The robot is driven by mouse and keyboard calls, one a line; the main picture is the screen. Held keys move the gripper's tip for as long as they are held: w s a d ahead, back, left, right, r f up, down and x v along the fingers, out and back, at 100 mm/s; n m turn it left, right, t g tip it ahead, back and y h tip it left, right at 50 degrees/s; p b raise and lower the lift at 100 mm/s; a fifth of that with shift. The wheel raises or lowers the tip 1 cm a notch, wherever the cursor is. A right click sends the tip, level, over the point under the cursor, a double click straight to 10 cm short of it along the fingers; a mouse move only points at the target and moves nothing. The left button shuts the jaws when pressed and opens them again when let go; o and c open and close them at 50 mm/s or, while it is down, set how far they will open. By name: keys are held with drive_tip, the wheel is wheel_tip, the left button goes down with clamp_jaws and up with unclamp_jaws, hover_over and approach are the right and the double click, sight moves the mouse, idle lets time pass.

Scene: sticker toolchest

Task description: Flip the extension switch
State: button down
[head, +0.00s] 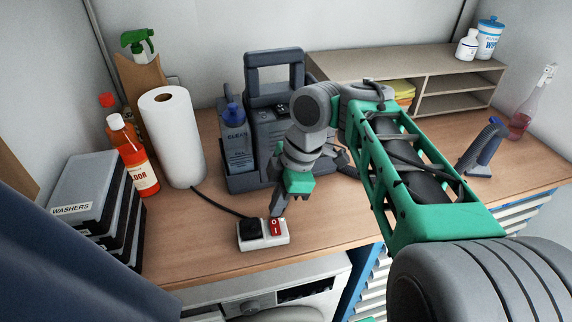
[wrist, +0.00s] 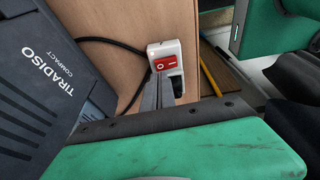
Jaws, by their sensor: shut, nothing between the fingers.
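A white extension block (head: 250,241) lies near the front edge of the wooden worktop, with a black plug in its left part and a red rocker switch (head: 276,227) marked with white symbols on its right part. In the wrist view the extension block (wrist: 155,51) shows its red switch (wrist: 165,63) with the "O" and "I" marks. My gripper (head: 275,214) is shut and empty, pointing down with its tips just above or at the switch; I cannot tell whether they touch it. In the wrist view my gripper (wrist: 158,88) has its fingertips beside the switch and hides part of the block.
A grey caddy (head: 240,182) with a cleaning bottle stands behind the block. A paper towel roll (head: 172,140), orange bottles and black cases (head: 95,205) stand left. A black cord runs left from the block. A washing machine (head: 270,295) is below the edge. The worktop right of my arm is fairly clear.

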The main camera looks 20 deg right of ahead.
drive_tip(key=w+p+v, duration=0.2)
drive_tip(key=p+v, duration=0.1)
drive_tip(key=v, duration=0.7)
drive_tip(key=shift+r, duration=0.45)
